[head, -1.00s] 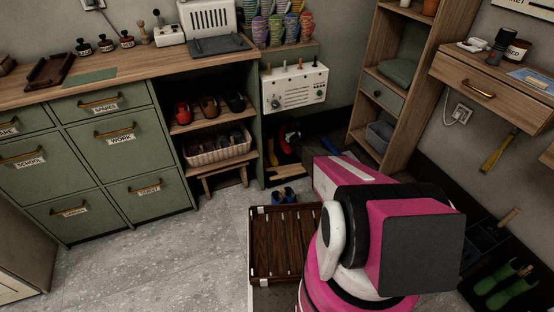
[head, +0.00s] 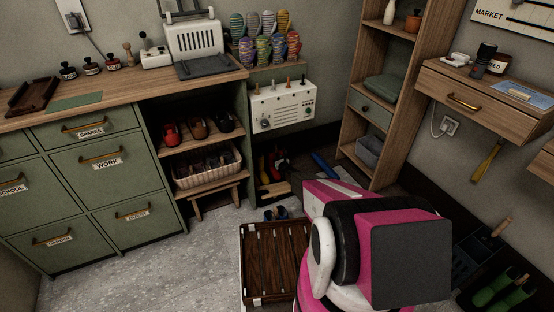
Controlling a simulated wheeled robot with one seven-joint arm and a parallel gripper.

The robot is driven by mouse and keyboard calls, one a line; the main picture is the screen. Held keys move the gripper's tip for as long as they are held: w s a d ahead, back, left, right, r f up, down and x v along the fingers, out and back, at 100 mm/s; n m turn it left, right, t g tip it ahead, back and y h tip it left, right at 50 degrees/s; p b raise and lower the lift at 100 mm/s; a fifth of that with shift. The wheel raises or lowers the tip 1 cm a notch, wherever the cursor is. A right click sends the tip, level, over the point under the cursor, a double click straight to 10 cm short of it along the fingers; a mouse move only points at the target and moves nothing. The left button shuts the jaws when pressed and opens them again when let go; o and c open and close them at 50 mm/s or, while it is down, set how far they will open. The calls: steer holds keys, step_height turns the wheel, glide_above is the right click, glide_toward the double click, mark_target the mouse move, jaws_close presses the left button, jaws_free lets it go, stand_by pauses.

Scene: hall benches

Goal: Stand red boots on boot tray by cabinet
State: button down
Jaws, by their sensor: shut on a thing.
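A red item with dark parts (head: 279,161) stands in the low bay under the white control box, beside yellow and dark items; it may be the red boots, but it is too small to tell. My pink and white arm reaches over the floor right of centre.
Small dark-blue footwear (head: 275,213) is at the tray's far edge. Red, brown and black shoes (head: 198,130) sit on the cabinet shelf above a basket (head: 208,169). Green boots (head: 508,292) stand at lower right. A wooden shelf unit (head: 391,95) rises behind my arm. Floor left of the tray is clear.

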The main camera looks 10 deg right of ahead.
steer(key=shift+f, duration=0.2)
steer(key=c, duration=0.8)
jaws_free()
steer(key=shift+c, duration=0.2)
